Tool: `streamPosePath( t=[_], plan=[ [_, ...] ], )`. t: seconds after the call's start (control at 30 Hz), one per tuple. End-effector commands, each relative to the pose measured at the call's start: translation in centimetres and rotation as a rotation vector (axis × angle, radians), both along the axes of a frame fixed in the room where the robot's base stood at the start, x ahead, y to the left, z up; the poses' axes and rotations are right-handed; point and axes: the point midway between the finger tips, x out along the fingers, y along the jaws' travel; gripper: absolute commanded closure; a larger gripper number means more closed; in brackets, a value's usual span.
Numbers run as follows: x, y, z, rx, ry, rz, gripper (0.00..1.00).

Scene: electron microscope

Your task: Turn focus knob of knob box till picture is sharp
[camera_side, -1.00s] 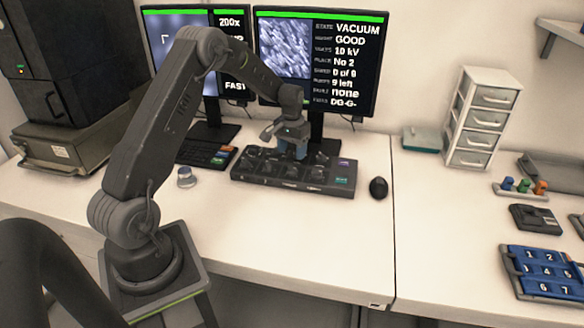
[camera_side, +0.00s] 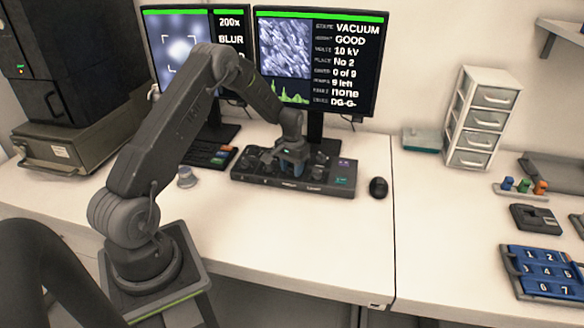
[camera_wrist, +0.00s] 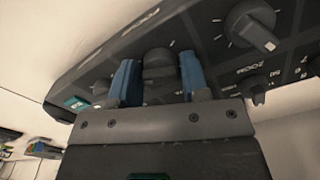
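The dark knob box (camera_side: 318,185) lies on the desk below the monitors. My gripper (camera_side: 292,166) is down at the middle of it. In the wrist view its two blue fingertips (camera_wrist: 159,80) stand on either side of a dark round knob (camera_wrist: 158,66), spread apart, with narrow gaps seeming to show. The label above that knob is tilted and seems to read FOCUS. Another knob (camera_wrist: 252,24), with a ZOOM label below it, sits to the right. The left monitor (camera_side: 182,47) shows a blurred bright patch in corner marks, with 200x and BLUR beside it.
The right monitor (camera_side: 285,47) shows a sharp grainy picture, a green graph and status text. The front desk is clear.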

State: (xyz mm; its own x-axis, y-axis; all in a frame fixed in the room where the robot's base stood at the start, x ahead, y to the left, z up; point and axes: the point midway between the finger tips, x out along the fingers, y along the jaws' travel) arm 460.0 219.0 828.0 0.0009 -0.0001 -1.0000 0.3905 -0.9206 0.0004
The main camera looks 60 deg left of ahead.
Motion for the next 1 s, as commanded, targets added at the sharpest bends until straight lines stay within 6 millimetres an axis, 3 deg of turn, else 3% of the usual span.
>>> streamPosePath(
  t=[0.3,0.67,1.0],
  plan=[
    [-0.01,-0.01,0.02,0.0,0.0,0.0,0.88],
    [0.0,-0.03,0.03,0.0,0.001,0.063,0.89],
    [0.01,-0.06,0.03,-0.001,0.001,0.317,0.89]
  ],
)
